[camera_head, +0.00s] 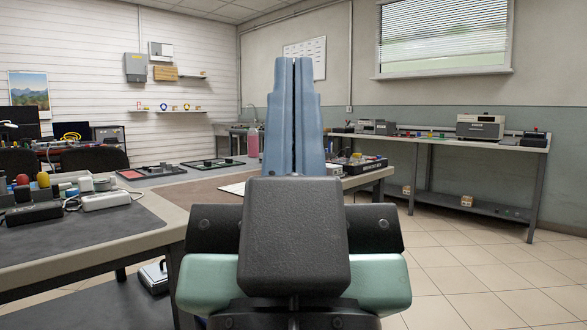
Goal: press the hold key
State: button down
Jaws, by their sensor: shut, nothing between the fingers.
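My gripper (295,64) stands upright in the middle of the view. Its two long blue fingers are side by side with only a thin dark line between them, shut and empty. They point up and hide part of the workbench behind them. I cannot make out a hold key. A dark unit with small coloured parts (362,161) sits on the bench just right of the fingers, partly hidden by them. I cannot tell whether it carries the key.
A grey-topped bench (85,240) at left holds adapters and knobs. A side bench (435,139) along the right wall carries a grey machine (480,127). Tiled floor (470,275) at right is clear.

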notch_tip(320, 180, up, 48)
jog(key=p, duration=4.7)
jog(key=shift+p, duration=0.35)
jog(key=shift+r, duration=0.1)
